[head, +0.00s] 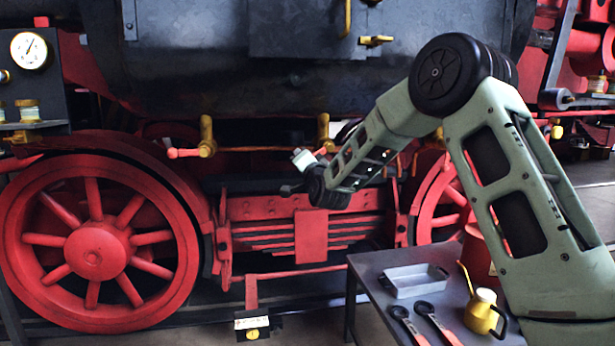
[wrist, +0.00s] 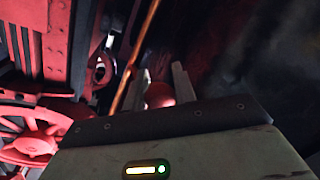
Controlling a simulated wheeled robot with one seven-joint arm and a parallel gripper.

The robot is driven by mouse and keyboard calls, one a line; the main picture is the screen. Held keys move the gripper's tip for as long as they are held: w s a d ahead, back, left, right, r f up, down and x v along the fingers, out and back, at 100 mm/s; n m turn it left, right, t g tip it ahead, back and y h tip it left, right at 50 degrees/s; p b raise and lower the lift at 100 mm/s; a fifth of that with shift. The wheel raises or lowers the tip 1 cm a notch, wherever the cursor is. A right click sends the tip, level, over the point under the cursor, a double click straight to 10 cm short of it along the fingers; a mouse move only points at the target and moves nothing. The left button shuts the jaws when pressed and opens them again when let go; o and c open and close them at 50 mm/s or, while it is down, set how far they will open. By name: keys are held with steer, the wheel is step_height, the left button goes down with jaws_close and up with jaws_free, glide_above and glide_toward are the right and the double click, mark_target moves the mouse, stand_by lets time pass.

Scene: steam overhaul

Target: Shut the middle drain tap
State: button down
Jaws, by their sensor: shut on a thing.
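The middle drain tap (head: 323,128) is a brass fitting under the dark cylinder, partly covered by my arm. A bit of its red handle (head: 320,151) shows beside my gripper (head: 304,159). In the wrist view, the rounded red end of the handle (wrist: 160,95) sits between the two pale fingers of my gripper (wrist: 161,80), which are shut on it. The rest of the handle and the tap body are hard to make out in that dark view. Another brass drain tap (head: 206,136) stands to the left, its red handle (head: 182,153) pointing sideways to the left.
A thin copper pipe (head: 262,149) runs between the taps. A red wheel (head: 95,250) is at left. At lower right, a grey table (head: 372,262) holds a metal tray (head: 415,281), red-handled wrenches (head: 430,318) and a brass oil can (head: 482,310).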

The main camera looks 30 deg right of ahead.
steer(key=shift+w+a+r+m+h+b, duration=0.1)
steer(key=shift+r+m+h+b, duration=0.25)
steer(key=shift+r+m+b, duration=0.55)
steer(key=shift+s+a+r+m+h+b, duration=0.1)
steer(key=shift+r+m+h+b, duration=0.3)
steer(key=shift+m, duration=0.95)
steer(key=shift+w+a+r+m+h+b, duration=0.1)
steer(key=shift+r+m+h+b, duration=0.25)
steer(key=shift+r+m+b, duration=0.55)
steer(key=shift+f+m, duration=0.25)
steer(key=shift+m, duration=0.1)
steer(key=c, duration=1.1)
jaws_free()
steer(key=shift+c, duration=0.2)
steer(key=v, duration=1.7)
steer(key=shift+s+b, duration=0.2)
steer(key=shift+b, duration=0.15)
